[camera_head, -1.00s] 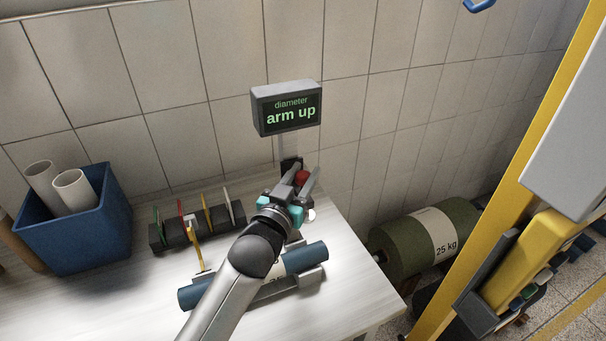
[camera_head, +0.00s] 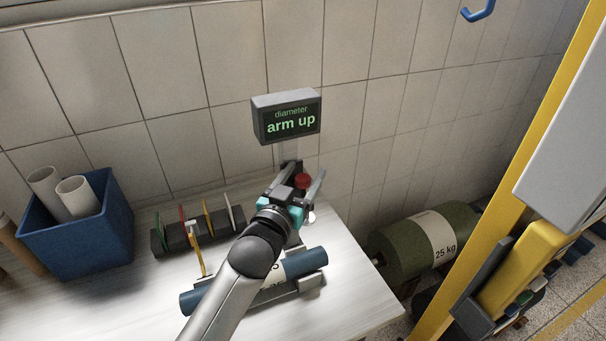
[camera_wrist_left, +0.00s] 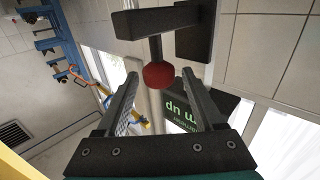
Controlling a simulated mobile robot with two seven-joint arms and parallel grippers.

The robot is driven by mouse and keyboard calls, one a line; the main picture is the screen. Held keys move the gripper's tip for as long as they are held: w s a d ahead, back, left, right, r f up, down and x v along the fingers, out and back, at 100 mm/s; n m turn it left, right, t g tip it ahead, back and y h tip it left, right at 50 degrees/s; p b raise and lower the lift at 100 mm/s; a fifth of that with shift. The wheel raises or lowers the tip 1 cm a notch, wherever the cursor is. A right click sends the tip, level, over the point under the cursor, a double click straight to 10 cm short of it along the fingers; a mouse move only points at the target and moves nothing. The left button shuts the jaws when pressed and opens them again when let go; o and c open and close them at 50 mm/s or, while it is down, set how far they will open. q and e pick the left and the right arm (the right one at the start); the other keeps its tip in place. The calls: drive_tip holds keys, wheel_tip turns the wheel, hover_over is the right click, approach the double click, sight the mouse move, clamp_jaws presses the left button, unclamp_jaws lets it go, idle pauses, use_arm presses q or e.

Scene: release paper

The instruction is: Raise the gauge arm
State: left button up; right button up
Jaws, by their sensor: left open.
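The gauge's display (camera_head: 287,115) stands on a post behind the table and reads "diameter arm up" in green; it also shows, turned round, in the left wrist view (camera_wrist_left: 190,113). The gauge arm is a dark bar (camera_wrist_left: 158,20) with a red knob (camera_wrist_left: 158,76) on a short stem. The knob also shows in the head view (camera_head: 303,181). My left gripper (camera_head: 305,176) is open, its fingers on either side of the knob's line. In the wrist view the knob sits near the fingertips (camera_wrist_left: 163,84), with gaps on both sides. My right gripper is out of view.
A blue roll (camera_head: 308,263) lies in a grey cradle below my left arm. A rack with coloured tabs (camera_head: 174,238) and a blue bin (camera_head: 75,237) of tubes stand to the left. An olive 25 kg roll (camera_head: 405,247) is beyond the table's right edge.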

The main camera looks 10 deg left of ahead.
use_arm(q)
drive_tip(key=s+a+b, duration=0.1)
drive_tip(key=s+a, duration=0.2)
drive_tip(key=s, duration=1.2)
idle(0.4)
